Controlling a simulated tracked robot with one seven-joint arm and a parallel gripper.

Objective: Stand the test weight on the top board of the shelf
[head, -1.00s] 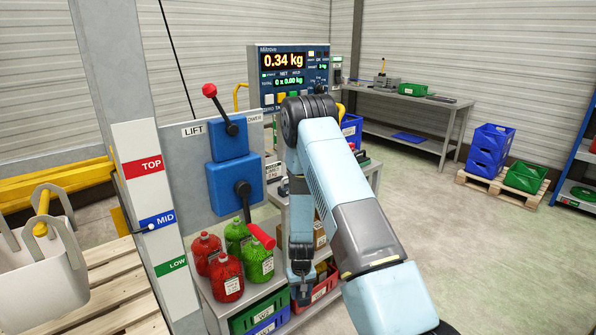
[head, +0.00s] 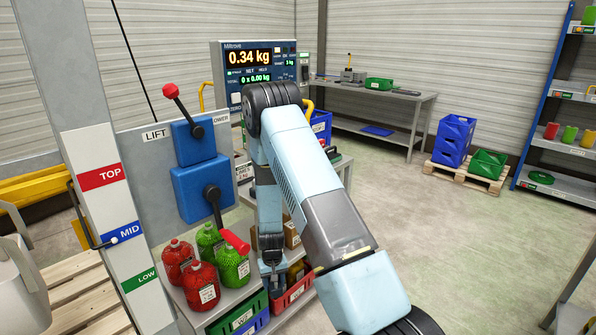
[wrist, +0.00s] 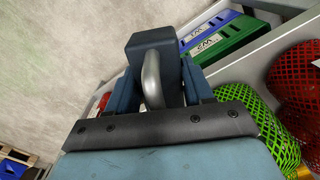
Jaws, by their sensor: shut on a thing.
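The test weight (wrist: 148,58) is a dark blue-grey block with a curved metal handle, seen in the wrist view. My gripper (wrist: 150,98) is shut on it at the handle. In the head view my gripper (head: 270,262) hangs low, pointing down, in front of the crates under the scale display; the weight is hard to make out there. The shelf (head: 532,110) with blue uprights stands at the far right of the head view, cut off by the picture's edge.
Red and green netted bottles (head: 205,284) stand close left of my gripper, beside the lift levers (head: 214,192). Green and blue crates (wrist: 225,42) lie near the weight. A bench (head: 372,92) and a pallet with bins (head: 468,178) stand farther back. The floor between is clear.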

